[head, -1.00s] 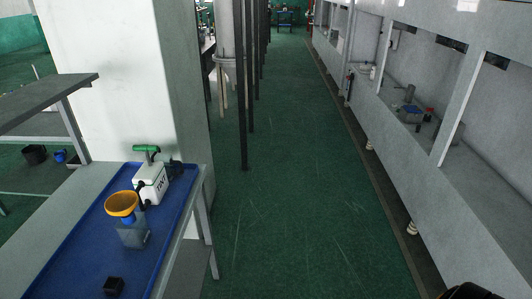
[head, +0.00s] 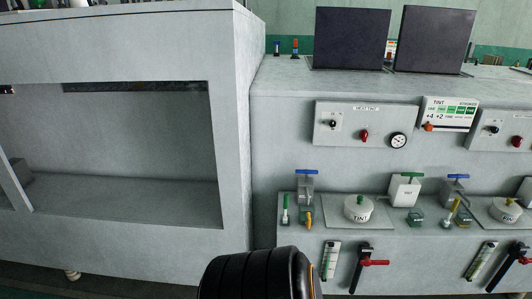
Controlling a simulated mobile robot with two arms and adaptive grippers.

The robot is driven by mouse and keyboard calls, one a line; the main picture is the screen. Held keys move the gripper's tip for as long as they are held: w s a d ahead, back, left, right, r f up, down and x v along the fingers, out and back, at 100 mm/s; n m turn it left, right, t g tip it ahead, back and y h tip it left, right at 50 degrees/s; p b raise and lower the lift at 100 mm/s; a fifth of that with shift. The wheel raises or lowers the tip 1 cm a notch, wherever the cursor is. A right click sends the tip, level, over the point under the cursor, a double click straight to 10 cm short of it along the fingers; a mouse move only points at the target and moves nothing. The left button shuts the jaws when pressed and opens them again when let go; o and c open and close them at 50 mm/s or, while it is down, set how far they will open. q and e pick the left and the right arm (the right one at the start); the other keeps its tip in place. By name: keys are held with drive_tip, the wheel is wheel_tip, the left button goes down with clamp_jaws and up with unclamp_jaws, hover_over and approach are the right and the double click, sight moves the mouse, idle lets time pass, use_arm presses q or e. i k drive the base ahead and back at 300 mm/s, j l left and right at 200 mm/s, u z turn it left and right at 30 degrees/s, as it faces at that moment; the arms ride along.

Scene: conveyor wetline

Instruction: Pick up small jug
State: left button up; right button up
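I cannot tell for sure which item is the small jug. A white container with a green T-shaped top (head: 405,190) stands at the back of the ledge on the grey machine, right of centre in the head view. A small greenish clear vessel (head: 415,217) sits in front of it. A similar vessel (head: 446,217) is to its right. A grey item with a blue T-shaped top (head: 306,188) stands further left on the ledge. Neither gripper's fingers show. A dark ribbed part of my arm fills the bottom middle.
Red-handled valves (head: 366,262) stick out below. A control panel (head: 362,124) is above. A large grey hollow cabinet (head: 130,235) stands at left.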

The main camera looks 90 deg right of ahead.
sight(307, 214)
drive_tip(key=z, duration=3.1)
